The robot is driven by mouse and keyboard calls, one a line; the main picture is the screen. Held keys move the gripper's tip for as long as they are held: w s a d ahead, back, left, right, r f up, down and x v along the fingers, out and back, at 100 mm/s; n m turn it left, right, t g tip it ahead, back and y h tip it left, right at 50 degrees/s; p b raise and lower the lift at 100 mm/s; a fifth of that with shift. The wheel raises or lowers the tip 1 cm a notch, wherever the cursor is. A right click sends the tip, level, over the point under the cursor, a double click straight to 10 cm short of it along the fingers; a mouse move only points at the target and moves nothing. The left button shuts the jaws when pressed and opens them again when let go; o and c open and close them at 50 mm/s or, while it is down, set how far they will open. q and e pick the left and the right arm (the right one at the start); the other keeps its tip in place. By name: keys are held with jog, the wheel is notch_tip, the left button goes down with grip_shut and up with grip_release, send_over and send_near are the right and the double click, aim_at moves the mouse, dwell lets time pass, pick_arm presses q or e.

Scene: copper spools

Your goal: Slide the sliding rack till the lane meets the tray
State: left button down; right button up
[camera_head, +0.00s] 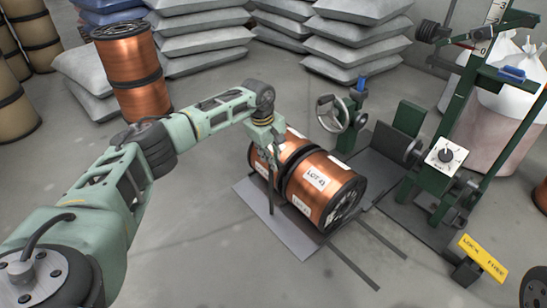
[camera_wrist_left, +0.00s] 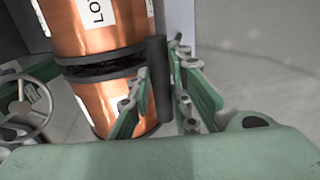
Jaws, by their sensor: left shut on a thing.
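The sliding rack (camera_head: 284,234) is a flat grey plate on the floor. Copper spools lie on their sides in a row on it; the nearer spool (camera_head: 318,187) has a "LOT 43" label. A dark upright post (camera_head: 271,194) stands at the rack's left edge. My left gripper (camera_head: 267,149) is shut on this post, beside the spools. In the left wrist view, the post (camera_wrist_left: 158,78) is between the fingers, and copper spools (camera_wrist_left: 103,103) show to its left. The dark grey tray (camera_head: 372,170) is right of the spools, by the green machine. My right gripper is not in view.
Dark rails (camera_head: 358,252) run along the floor at the rack's right front. A handwheel (camera_head: 333,114) stands behind the spools, and a green machine frame (camera_head: 450,130) with a dial is at right. A yellow sign (camera_head: 483,257) is at front right. Front floor is clear.

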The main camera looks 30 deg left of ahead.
pick_arm(q)
jog(key=c, duration=1.6)
grip_release()
jog(key=r, duration=0.4)
jog(key=s+r, duration=0.1)
jog(key=r, duration=0.3)
jog(key=s+r, duration=0.1)
jog(key=r, duration=0.2)
jog(key=shift+s+a+r, duration=0.15)
jog(key=shift+a+r, duration=0.25)
jog(key=shift+d+f, duration=0.1)
